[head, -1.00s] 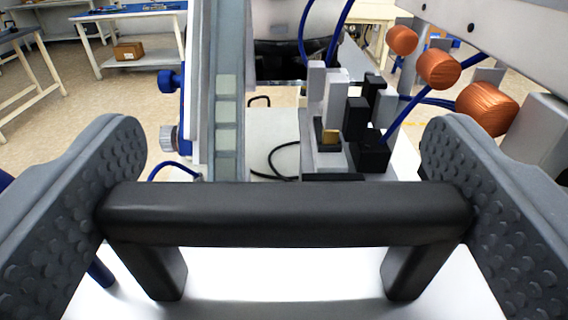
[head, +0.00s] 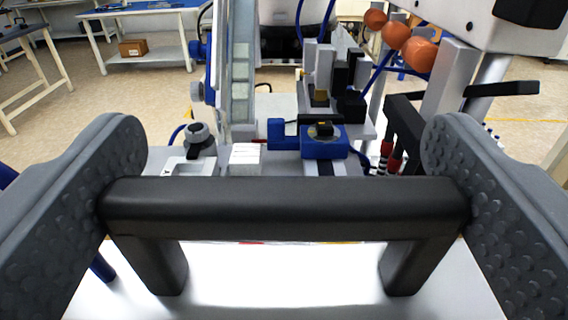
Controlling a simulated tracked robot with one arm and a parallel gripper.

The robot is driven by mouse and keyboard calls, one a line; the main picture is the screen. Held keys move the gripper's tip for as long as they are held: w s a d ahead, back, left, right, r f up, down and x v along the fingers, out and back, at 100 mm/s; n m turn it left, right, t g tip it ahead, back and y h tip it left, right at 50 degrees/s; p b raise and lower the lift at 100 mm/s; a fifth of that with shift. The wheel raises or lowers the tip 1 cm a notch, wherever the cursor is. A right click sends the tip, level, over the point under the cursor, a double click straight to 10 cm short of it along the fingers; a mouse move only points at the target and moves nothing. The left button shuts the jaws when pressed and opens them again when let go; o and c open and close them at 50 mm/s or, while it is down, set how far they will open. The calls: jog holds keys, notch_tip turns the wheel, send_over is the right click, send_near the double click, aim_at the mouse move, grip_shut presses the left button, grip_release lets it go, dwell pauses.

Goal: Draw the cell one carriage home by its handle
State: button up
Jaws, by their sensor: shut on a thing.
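A black bar handle (head: 285,205) with two legs runs across the lower part of the head view. It stands on a pale, shiny plate (head: 290,280), which I take to be the carriage. My gripper (head: 285,200) is shut on the handle, with a grey studded finger pressed against each end. The handle sits level between the fingers. The handle hides part of the plate's far edge.
Beyond the handle are a blue block (head: 323,146), a black knob (head: 201,139), a white block (head: 245,157) and grey and black posts (head: 340,68). Orange rollers (head: 397,36) and a black bracket (head: 403,130) stand at right. A workbench (head: 145,22) is farther back.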

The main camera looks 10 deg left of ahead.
jog(key=shift+s+f, duration=0.15)
jog(key=shift+f, duration=0.05)
jog(key=o, duration=1.2)
jog(key=shift+s, duration=0.1)
jog(key=shift+o, duration=0.4)
jog(key=shift+s+r, duration=0.15)
jog(key=shift+r, duration=0.05)
jog(key=s+d+b, duration=0.2)
jog(key=s+b, duration=0.3)
jog(key=s, duration=0.8)
jog(key=shift+s+d, duration=0.15)
jog(key=shift+s, duration=0.05)
